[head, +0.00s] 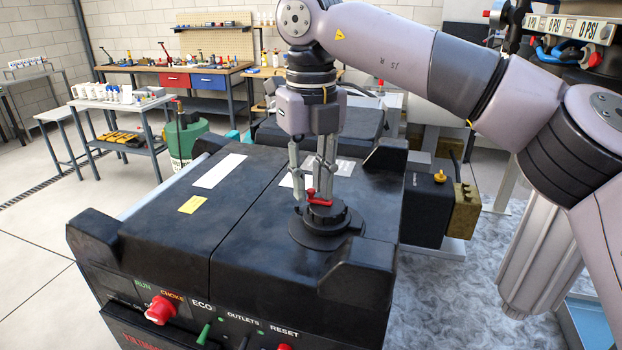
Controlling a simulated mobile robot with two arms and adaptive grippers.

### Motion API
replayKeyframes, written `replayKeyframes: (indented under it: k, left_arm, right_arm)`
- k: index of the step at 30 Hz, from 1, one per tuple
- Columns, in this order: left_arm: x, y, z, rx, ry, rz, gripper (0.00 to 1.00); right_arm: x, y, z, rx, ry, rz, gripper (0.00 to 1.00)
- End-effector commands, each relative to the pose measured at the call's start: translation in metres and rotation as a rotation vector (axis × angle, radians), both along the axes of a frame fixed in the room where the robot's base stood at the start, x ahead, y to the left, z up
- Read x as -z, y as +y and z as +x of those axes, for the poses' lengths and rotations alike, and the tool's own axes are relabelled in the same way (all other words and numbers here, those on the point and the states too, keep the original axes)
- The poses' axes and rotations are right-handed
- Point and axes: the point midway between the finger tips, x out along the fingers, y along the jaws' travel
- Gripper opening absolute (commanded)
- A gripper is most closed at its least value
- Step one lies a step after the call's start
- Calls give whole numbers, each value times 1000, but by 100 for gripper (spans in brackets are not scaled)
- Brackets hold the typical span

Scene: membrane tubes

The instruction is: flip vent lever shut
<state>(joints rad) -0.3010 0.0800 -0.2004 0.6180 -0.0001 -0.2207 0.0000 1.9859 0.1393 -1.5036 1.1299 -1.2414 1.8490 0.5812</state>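The red vent lever (319,199) sits on top of a round black vent cap (326,224) on the black generator housing (265,240). My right gripper (312,196) points straight down over the cap. Its two fingers are apart, one on the left of the lever and one by its right side. I see a gap between the fingers, with the lever's upper end in it. I cannot tell whether either finger touches the lever. My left gripper is not in view.
The housing's raised black corners (358,270) stand close to the cap. The front panel has a red choke knob (160,310) and a green switch (203,334). A black box with a brass part (465,208) is at the right. Worktables stand behind, left.

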Motion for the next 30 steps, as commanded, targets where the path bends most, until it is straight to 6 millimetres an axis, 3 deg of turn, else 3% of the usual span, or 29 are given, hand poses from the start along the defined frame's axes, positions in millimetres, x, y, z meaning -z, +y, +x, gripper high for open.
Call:
replayKeyframes:
  k: [8,22,30]
  left_arm:
    - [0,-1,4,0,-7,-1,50]
    - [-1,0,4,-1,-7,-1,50]
    - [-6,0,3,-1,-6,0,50]
  right_arm:
    - [0,0,0,0,0,0,0]
    - [-1,0,0,-10,0,0,0]
    - [-1,0,-3,-121,2,-1,0]
